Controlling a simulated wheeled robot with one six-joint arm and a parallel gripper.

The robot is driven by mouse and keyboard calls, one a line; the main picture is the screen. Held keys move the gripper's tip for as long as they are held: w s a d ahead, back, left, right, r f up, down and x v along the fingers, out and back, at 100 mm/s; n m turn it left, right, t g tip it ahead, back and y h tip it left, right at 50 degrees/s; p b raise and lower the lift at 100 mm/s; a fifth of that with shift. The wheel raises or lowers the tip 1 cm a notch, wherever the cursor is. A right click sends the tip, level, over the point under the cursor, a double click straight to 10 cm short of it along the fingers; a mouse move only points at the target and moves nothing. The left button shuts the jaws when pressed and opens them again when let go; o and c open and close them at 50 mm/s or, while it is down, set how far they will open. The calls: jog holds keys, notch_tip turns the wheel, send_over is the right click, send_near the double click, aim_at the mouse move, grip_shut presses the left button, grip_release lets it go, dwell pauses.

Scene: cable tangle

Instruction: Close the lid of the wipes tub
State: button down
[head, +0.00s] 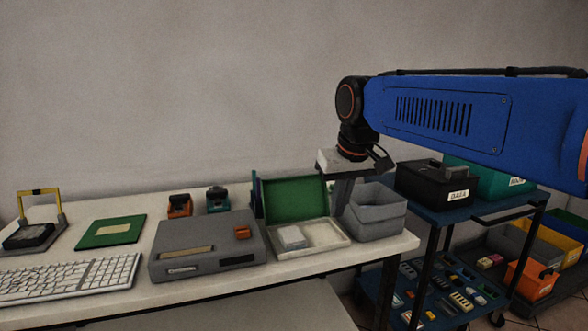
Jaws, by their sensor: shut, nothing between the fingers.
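What appears to be the wipes tub is a shallow white tray (327,236) near the right end of the table, with a small white block inside at its left. Its green lid (296,199) stands open, raised at the back of the tray. My gripper (340,208) is shut and empty, pointing down at the right edge of the lid, above the tray's back right part. I cannot tell whether it touches the lid. The gripper hides a little of the area behind it.
A grey bin (376,222) stands close to the right of the tray. A grey box-shaped device (206,248) is close on its left. A keyboard (70,277) and a green board (108,231) lie farther left. A blue cart (466,210) with boxes stands to the right.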

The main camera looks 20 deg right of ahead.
jog(key=w+a+r, duration=0.2)
jog(key=w+r, duration=0.5)
jog(key=w, duration=0.4)
notch_tip(320, 180, up, 4)
jog(key=g, duration=0.1)
send_over(293, 178)
jog(key=w, duration=0.2)
notch_tip(293, 178, down, 9)
jog(key=shift+d+r, duration=0.1)
jog(key=shift+d, duration=0.05)
jog(key=shift+s, duration=1.05)
